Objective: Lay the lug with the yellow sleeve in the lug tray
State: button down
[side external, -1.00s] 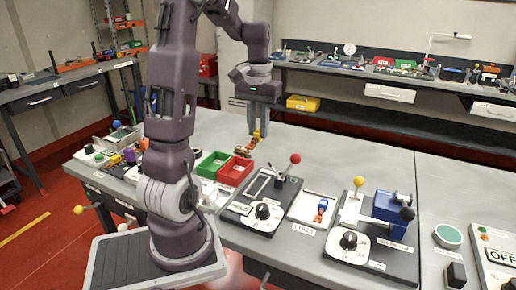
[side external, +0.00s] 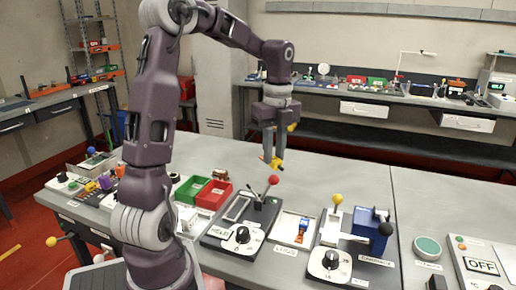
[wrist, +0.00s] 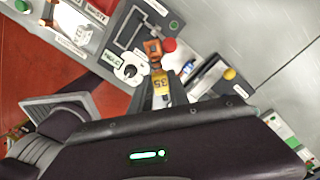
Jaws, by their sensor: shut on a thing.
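My gripper (side external: 273,158) is shut on the lug with the yellow sleeve (side external: 277,164) and holds it in the air, in line with the red knob in the side view. In the wrist view the yellow sleeve (wrist: 161,84) is marked 35, and the lug's copper end (wrist: 153,48) points away from my gripper (wrist: 161,98). The white lug tray (side external: 283,236), labelled LUGS, stands on the bench below and to the right. A lug with a blue sleeve (side external: 302,240) and an orange-coloured end lies in it. The tray is partly hidden by my gripper in the wrist view (wrist: 205,79).
A lever with a red knob (side external: 273,180) rises from the dark station left of the tray. A station with a yellow-knobbed lever (side external: 337,199) and a blue block (side external: 371,229) stands to its right. Green (side external: 191,189) and red (side external: 213,194) bins sit farther left.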

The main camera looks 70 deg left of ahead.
jog(key=m, duration=0.1)
jog(key=w+d+m, duration=0.1)
jog(key=m, duration=0.2)
jog(key=shift+w+d+r+m, duration=0.1)
jog(key=shift+w+d+m, duration=0.05)
jog(key=shift+d+m, duration=0.25)
notch_tip(320, 180, down, 11)
jog(key=w+d+m, duration=0.1)
jog(key=m, duration=0.4)
jog(key=shift+d+r, duration=0.2)
jog(key=shift+d, duration=0.2)
jog(key=shift+f, duration=4.3)
jog(key=shift+f, duration=0.15)
jog(key=c, duration=1.2)
grip_release()
jog(key=shift+o, duration=0.2)
